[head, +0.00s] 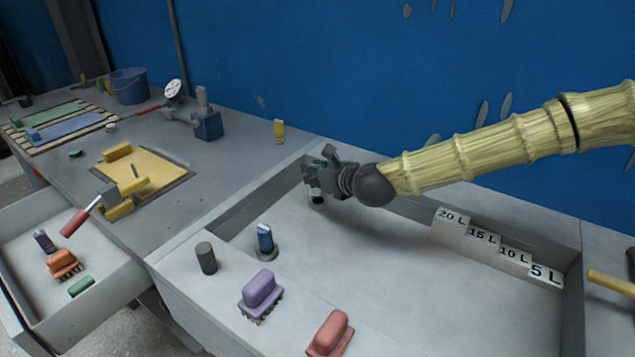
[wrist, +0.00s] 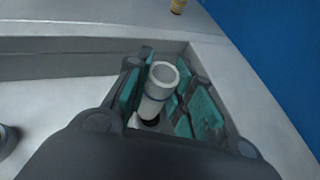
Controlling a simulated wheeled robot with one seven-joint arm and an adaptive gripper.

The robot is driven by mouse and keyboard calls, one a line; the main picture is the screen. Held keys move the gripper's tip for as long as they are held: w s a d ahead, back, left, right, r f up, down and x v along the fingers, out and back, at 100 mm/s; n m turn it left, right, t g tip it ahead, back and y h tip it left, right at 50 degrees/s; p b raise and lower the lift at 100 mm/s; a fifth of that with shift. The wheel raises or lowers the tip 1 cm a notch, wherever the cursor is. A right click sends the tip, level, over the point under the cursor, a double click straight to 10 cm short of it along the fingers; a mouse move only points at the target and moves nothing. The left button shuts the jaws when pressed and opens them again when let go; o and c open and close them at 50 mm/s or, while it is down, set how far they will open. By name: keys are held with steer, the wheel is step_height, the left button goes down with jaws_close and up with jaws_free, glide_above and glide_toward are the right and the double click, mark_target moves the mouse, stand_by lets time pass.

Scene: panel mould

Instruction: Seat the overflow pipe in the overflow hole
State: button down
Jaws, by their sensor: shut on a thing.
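My gripper (head: 318,180) is at the far left corner of the sunken basin (head: 370,262), tilted downward. It is shut on the overflow pipe, a pale open-ended tube (wrist: 158,92) that stands between the teal-padded fingers in the wrist view. A dark band shows at the pipe's lower end in the wrist view. In the head view a small dark round end (head: 317,200) shows just under the fingers. The overflow hole is not clearly visible; whether the pipe's end is in it or above it, I cannot tell.
A blue piece on a round base (head: 266,242) stands near the basin's left wall. A dark cylinder (head: 206,257), a purple brush (head: 260,292) and a red brush (head: 330,333) sit on the near ledge. Stepped litre labels (head: 482,240) stand at the right. The basin's middle is clear.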

steer(key=f, duration=0.1)
steer(key=w+f, duration=0.1)
steer(key=shift+d+f, duration=0.3)
steer(key=shift+f, duration=0.5)
steer(key=c, duration=1.2)
jaws_free()
steer(key=shift+c, duration=0.2)
steer(key=v, duration=1.2)
